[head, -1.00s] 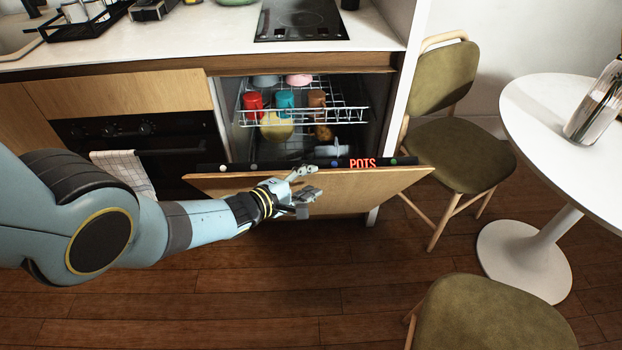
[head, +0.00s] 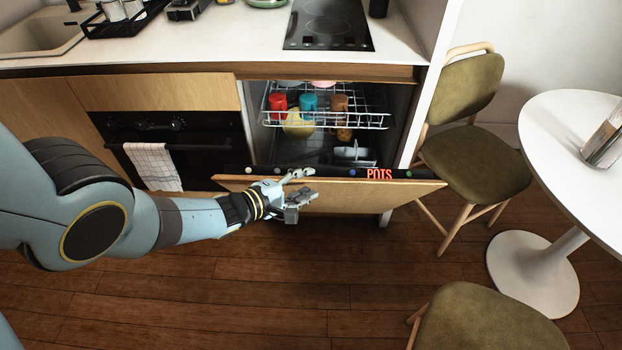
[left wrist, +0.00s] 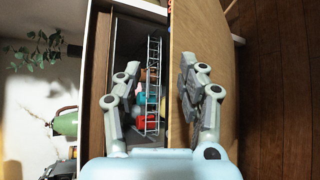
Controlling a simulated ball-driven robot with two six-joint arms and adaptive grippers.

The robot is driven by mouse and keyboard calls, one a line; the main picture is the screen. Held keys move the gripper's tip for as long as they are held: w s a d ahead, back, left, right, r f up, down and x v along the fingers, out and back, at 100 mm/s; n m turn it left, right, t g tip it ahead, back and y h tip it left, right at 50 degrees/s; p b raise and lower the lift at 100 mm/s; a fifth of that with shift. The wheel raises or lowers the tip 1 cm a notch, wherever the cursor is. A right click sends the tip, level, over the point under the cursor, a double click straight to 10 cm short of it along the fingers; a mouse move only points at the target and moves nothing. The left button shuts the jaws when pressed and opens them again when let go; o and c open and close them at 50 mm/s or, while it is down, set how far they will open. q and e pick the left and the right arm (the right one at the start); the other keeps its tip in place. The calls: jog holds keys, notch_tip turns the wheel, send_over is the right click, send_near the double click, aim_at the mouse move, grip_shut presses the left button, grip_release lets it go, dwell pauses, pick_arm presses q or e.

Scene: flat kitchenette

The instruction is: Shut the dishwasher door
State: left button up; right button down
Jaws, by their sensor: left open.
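The dishwasher door (head: 350,197) is partly open, tilted outward, with its wooden front facing me and a dark top edge showing red "POTS" lettering. It also shows in the left wrist view (left wrist: 188,30). My left gripper (head: 303,185) is open at the door's top edge, left of the lettering. In the left wrist view its fingers (left wrist: 160,98) lie on either side of the door edge, one over the inner side and one over the wooden face. I cannot tell whether they touch it. My right gripper is not in view.
The upper dishwasher rack (head: 350,118) holds cups, including a red one (head: 278,103). An oven with a hanging towel (head: 152,165) is to the left. A green chair (head: 470,160) and round white table (head: 560,120) stand right. Another chair (head: 490,320) is nearer. Wooden floor lies open in front.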

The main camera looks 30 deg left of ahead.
pick_arm(q)
jog(key=shift+s+a+r+p, duration=0.45)
jog(key=shift+s+r+p, duration=0.2)
jog(key=shift+p, duration=0.05)
jog(key=shift+s+a+r+p, duration=0.4)
jog(key=shift+s+r+p, duration=0.2)
jog(key=shift+s+p, duration=0.1)
